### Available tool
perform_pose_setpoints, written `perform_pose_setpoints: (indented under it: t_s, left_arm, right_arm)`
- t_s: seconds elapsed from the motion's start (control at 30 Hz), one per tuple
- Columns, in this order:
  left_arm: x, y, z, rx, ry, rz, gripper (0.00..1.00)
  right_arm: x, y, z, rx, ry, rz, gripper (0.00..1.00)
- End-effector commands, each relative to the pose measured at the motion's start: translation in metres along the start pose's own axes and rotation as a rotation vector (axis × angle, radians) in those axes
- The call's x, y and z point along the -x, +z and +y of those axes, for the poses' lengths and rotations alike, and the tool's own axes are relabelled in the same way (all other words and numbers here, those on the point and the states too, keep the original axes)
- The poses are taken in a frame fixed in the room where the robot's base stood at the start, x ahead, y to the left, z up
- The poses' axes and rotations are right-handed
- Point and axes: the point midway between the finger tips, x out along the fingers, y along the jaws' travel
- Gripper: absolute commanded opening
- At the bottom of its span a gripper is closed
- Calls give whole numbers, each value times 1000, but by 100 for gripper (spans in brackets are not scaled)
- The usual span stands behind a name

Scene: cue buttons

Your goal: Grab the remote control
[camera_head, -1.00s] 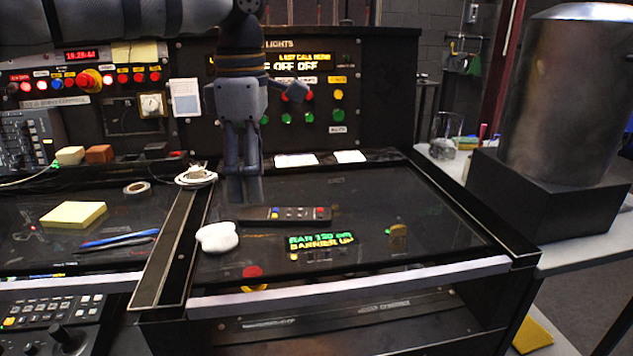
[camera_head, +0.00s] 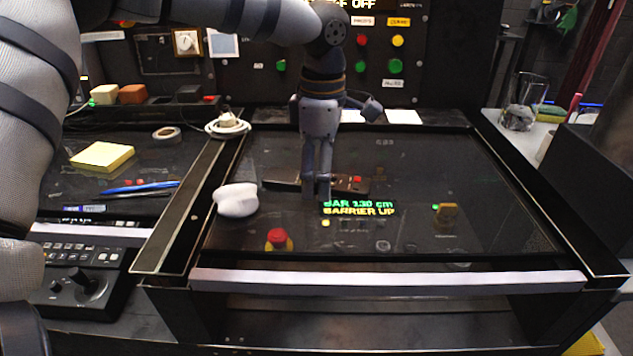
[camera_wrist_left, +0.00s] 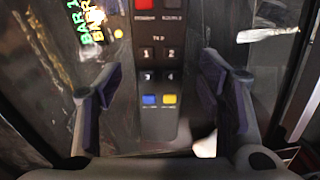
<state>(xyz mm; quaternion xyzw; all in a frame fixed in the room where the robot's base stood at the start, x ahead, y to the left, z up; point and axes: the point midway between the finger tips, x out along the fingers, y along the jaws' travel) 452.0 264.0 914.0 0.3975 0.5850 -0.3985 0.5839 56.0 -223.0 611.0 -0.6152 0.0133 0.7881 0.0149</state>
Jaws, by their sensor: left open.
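The remote control (camera_head: 347,184) is a dark, slim handset with coloured buttons, lying flat on the black glass panel. In the head view my left gripper (camera_head: 318,190) points down over it and hides its middle. In the left wrist view the remote (camera_wrist_left: 160,85) runs lengthwise between the two open fingers of my left gripper (camera_wrist_left: 163,100). Number buttons and red, blue and yellow buttons show on it. Gaps show between the remote and each finger. My right gripper is not in view.
A white rounded object (camera_head: 236,200) lies left of the remote. A red button (camera_head: 279,240) and a green-yellow lit display text (camera_head: 358,208) are in front. A raised metal divider (camera_head: 190,205) runs along the left, and a pale front rail (camera_head: 390,281) along the near edge.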

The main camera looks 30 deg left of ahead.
Motion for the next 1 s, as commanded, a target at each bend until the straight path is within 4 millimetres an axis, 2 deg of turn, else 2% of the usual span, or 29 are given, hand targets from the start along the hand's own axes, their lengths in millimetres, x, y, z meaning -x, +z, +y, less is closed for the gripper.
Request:
perform_pose_setpoints:
  t_s: [0.2,0.27,0.4,0.47,0.77,0.87,0.97,1.0]
  left_arm:
    - [-1,0,0,0,3,-1,62]
    - [-1,0,0,0,3,-1,50]
    - [-1,0,0,0,3,-1,19]
    - [-1,0,0,0,3,-1,7]
    - [2,0,0,0,4,-1,6]
    - [11,1,1,0,6,-3,6]
    - [31,0,1,2,8,-3,6]
    - [42,2,-6,-2,9,-4,6]
  right_arm:
    - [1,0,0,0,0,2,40]
    - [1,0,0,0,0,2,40]
    - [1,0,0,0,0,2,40]
    - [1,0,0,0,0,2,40]
    - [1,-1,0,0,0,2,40]
    - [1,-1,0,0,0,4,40]
    - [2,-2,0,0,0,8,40]
    - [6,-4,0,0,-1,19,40]
